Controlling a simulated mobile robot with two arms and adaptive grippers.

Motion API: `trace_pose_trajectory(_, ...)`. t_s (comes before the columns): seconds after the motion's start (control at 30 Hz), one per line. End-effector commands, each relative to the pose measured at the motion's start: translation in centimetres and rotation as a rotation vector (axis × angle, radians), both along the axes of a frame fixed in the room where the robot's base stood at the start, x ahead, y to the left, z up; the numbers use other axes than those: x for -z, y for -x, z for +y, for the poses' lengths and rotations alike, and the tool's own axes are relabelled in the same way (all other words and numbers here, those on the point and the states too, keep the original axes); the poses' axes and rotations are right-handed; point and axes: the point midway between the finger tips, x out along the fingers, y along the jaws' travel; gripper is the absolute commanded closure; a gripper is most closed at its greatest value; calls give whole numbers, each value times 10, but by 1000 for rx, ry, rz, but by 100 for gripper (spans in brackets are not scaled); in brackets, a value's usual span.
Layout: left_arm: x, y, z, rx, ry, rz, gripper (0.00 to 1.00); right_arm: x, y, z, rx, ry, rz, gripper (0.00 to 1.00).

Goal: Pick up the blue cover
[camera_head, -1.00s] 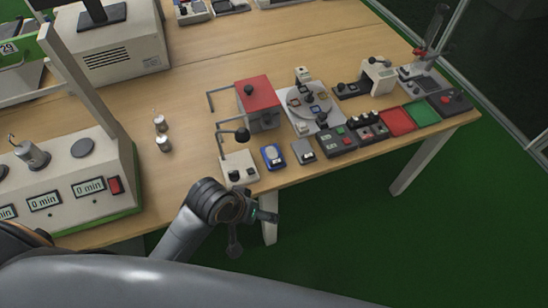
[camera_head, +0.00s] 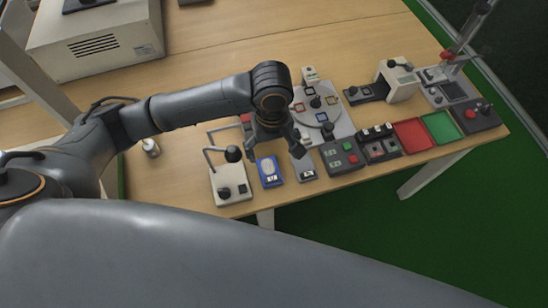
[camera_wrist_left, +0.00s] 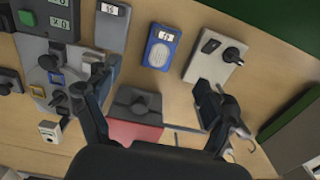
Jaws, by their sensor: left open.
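The blue cover (camera_head: 269,172) is a flat blue piece with a pale oval pad and a small display, lying on the wooden table near its front edge. It shows at the top middle of the left wrist view (camera_wrist_left: 161,47). My left gripper (camera_head: 278,148) is above the table, just behind the cover in the head view. In the left wrist view the gripper's fingers (camera_wrist_left: 155,88) are spread wide, with nothing between them, and the cover lies beyond them, apart from both. My right gripper is in neither current view.
A white device with a knob and bent rod (camera_head: 230,186) stands left of the cover. A grey device (camera_head: 304,168) is close on its right. A red box (camera_wrist_left: 135,132) lies beneath the gripper. Red (camera_head: 413,135) and green trays (camera_head: 441,127) are farther right.

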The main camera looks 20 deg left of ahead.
Motion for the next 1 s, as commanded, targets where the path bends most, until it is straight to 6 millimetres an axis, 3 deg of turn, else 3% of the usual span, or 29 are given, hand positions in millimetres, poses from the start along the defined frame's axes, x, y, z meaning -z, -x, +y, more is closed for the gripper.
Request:
trace_pose_trajectory(0.2, 44, 1, 1, 0, -3, 3, 17, 4, 54, -2, 0, 6, 80, 65)
trace_pose_trajectory(0.33, 64, 0, 1, 2, -1, 1, 17, 4, 75, -3, 1, 8, 109, 65)
trace_pose_trajectory(0.43, 73, 1, 1, 3, 1, 1, 17, 4, 68, -3, 0, 7, 100, 65)
trace_pose_trajectory(0.6, 85, -2, 3, 2, -2, 1, 17, 0, 32, 1, 1, -1, 44, 65)
trace_pose_trajectory(0.7, 99, -7, 7, 2, -1, 0, 17, -3, 22, 3, 0, -3, 28, 65)
trace_pose_trajectory(0.83, 118, -9, 8, 4, -1, -1, 17, -3, 26, 3, 0, -2, 36, 65)
trace_pose_trajectory(1.0, 128, -9, 8, 5, 1, -3, 17, -3, 41, 2, 1, -1, 58, 65)
